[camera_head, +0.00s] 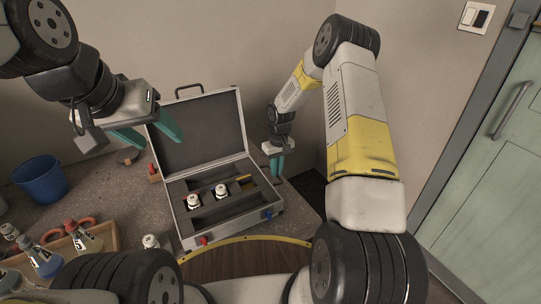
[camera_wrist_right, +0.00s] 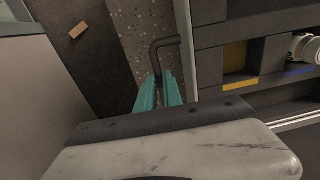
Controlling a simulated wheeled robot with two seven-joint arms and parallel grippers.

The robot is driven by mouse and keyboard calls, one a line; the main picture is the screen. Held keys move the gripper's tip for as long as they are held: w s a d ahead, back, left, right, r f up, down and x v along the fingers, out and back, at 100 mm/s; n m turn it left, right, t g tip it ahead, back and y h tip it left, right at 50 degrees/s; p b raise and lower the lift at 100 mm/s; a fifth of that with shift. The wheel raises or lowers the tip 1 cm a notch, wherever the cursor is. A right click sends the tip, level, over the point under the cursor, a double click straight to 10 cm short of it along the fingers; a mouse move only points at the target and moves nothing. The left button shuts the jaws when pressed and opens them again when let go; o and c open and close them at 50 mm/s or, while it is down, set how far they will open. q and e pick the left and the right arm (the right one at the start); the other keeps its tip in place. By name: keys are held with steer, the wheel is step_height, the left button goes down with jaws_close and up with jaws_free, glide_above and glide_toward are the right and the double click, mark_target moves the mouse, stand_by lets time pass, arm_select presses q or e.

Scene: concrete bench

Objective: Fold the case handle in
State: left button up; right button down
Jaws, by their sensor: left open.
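The silver case (camera_head: 229,226) stands open on the bench with its lid (camera_head: 199,130) raised at the back. A dark bent handle (camera_wrist_right: 164,43) sticks out from the side of the case in the right wrist view. My right gripper (camera_head: 277,163) is at the right side of the case. Its teal fingers (camera_wrist_right: 158,88) are close together on either side of the handle's end, which they partly hide. A second dark handle (camera_head: 189,88) stands up from the top edge of the lid. My left gripper (camera_head: 148,131) is open and empty by the left edge of the lid.
White bottles (camera_head: 221,191) stand in the case's dark insert. A blue bin (camera_head: 41,179) is at the left. A wooden caddy (camera_head: 100,238) with bottles is at the front left. A wall is close behind the case.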

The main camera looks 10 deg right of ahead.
steer(key=shift+d+f+y, duration=0.1)
steer(key=shift+y, duration=0.2)
steer(key=shift+d+f+g+y, duration=0.2)
steer(key=shift+g+y, duration=0.1)
steer(key=shift+y, duration=0.1)
steer(key=f+y, duration=0.1)
steer(key=y, duration=0.1)
steer(key=g+y, duration=0.1)
steer(key=y, duration=0.1)
steer(key=shift+f, duration=0.4)
steer(key=y, duration=0.1)
steer(key=f+g+y, duration=0.1)
steer(key=y, duration=0.1)
steer(key=shift+a+f+g+y, duration=0.15)
steer(key=shift+a+g+y, duration=0.1)
steer(key=shift+g+y, duration=0.05)
steer(key=shift+s+a+f+g+y, duration=0.1)
steer(key=shift+a+f+g+y, duration=0.2)
steer(key=shift+y, duration=0.6)
steer(key=shift+s+a+f+g+y, duration=0.1)
steer(key=shift+f+g+y, duration=0.25)
steer(key=shift+y, duration=0.55)
steer(key=shift+r, duration=0.1)
steer(key=c, duration=1.5)
jaws_free()
